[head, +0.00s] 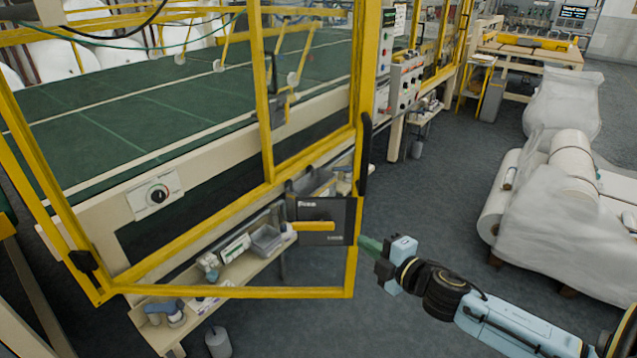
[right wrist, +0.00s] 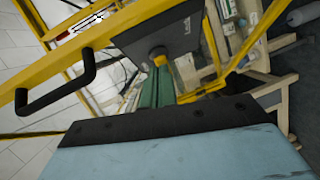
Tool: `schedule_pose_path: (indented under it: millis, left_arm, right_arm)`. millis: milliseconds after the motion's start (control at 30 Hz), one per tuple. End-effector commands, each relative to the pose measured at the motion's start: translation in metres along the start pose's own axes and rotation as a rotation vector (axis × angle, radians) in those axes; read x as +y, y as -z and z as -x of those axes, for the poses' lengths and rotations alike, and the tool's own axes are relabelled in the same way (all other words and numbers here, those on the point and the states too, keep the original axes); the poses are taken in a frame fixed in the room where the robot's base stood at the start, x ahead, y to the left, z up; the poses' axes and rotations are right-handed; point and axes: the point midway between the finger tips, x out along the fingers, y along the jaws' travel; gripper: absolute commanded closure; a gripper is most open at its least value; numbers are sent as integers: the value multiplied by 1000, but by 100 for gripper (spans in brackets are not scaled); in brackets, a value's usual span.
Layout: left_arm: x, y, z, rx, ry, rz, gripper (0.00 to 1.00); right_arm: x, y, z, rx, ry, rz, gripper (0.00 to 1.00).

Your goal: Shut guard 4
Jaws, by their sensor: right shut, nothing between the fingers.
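The yellow-framed guard (head: 268,140) stands in front of the green-bedded machine in the head view. No number on it is readable, and I cannot tell how far it stands open. A black handle (head: 365,155) is on its right upright; it also shows in the right wrist view (right wrist: 58,92). A dark lock box (head: 322,210) with a yellow bar sits at its lower right; it also shows in the right wrist view (right wrist: 165,32). My right gripper (head: 368,244), with green fingers, is shut and empty just right of the guard's lower right upright. My left gripper is out of view.
A low shelf (head: 235,270) with tools and bins lies behind the guard's lower part. A control panel (head: 405,85) stands beyond the right upright. Wrapped wadding rolls (head: 560,200) stand at the right. Grey floor (head: 440,190) between them and the guard is clear.

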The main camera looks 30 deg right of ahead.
Motion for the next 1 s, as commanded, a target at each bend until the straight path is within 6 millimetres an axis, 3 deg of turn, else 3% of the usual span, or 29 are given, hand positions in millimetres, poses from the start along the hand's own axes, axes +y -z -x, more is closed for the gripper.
schedule_pose_path:
  millis: [33,100,233,467,1000]
  left_arm:
    - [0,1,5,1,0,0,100]
    - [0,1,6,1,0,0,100]
    - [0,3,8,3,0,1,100]
    - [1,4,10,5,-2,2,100]
    - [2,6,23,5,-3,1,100]
  right_arm:
    - [30,17,2,49,-41,57,100]
    - [57,35,6,95,-85,115,100]
    - [82,54,10,143,-128,173,100]
    - [89,60,-4,151,-140,182,100]
    - [98,71,-78,149,-139,178,100]
